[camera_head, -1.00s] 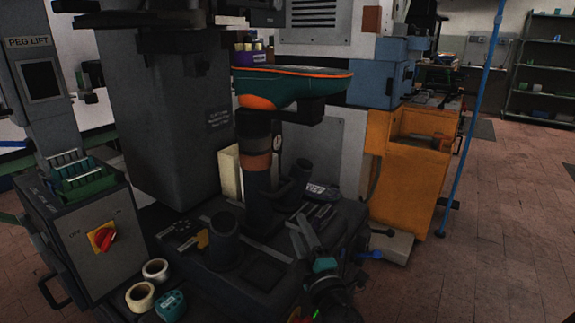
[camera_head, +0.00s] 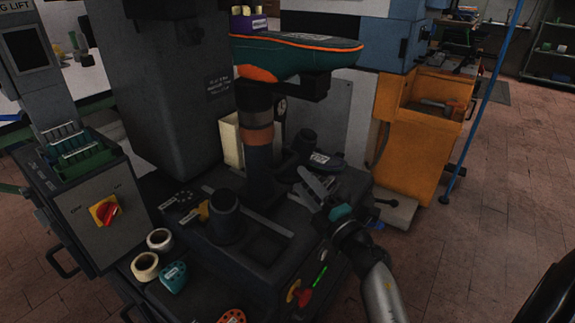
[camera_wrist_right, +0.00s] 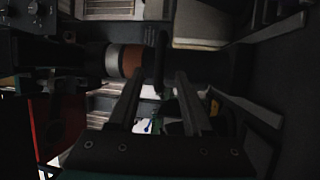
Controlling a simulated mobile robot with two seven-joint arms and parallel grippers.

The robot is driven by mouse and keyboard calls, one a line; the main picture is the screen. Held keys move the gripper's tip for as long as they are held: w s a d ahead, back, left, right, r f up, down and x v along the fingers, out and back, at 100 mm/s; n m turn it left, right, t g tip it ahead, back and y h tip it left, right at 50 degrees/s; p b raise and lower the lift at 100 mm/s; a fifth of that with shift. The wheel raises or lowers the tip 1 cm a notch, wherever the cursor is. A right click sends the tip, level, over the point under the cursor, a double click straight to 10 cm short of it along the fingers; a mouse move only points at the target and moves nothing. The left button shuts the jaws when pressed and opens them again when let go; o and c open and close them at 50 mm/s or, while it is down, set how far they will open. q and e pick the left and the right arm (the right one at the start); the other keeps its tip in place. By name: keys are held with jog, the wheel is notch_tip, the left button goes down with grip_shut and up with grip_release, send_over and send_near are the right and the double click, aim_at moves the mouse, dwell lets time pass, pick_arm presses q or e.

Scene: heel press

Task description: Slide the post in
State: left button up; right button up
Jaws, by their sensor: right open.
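The post (camera_head: 259,158) is a dark upright cylinder with a copper-coloured band, standing on the machine's dark base. A green and orange shoe (camera_head: 297,58) rests on top of it. In the right wrist view the post lies across the picture, with its copper band (camera_wrist_right: 132,61) left of centre. My right gripper (camera_head: 312,187) is open, to the right of the post's lower part and apart from it in the head view. In the right wrist view its two fingers (camera_wrist_right: 158,84) point toward the post; nothing is visibly clamped. My left gripper is not in view.
A short dark cylinder (camera_head: 225,217) stands left of an empty rectangular recess (camera_head: 268,243) in the base. Tape rolls (camera_head: 146,266) and a teal holed block (camera_head: 173,277) lie at the front left. A control box with a red switch (camera_head: 106,212) stands left.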

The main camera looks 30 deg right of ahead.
aim_at(287, 162)
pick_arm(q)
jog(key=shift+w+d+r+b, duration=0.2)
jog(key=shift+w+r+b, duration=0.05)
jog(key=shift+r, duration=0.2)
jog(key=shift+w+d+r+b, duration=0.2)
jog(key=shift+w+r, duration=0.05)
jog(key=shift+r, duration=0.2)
pick_arm(e)
jog(key=shift+w+r, duration=0.2)
jog(key=shift+w, duration=1)
jog(key=shift+w+r, duration=0.2)
jog(key=shift+w, duration=1)
jog(key=shift+w+r, duration=0.2)
jog(key=shift+w, duration=1)
jog(key=shift+c, duration=0.3)
grip_shut()
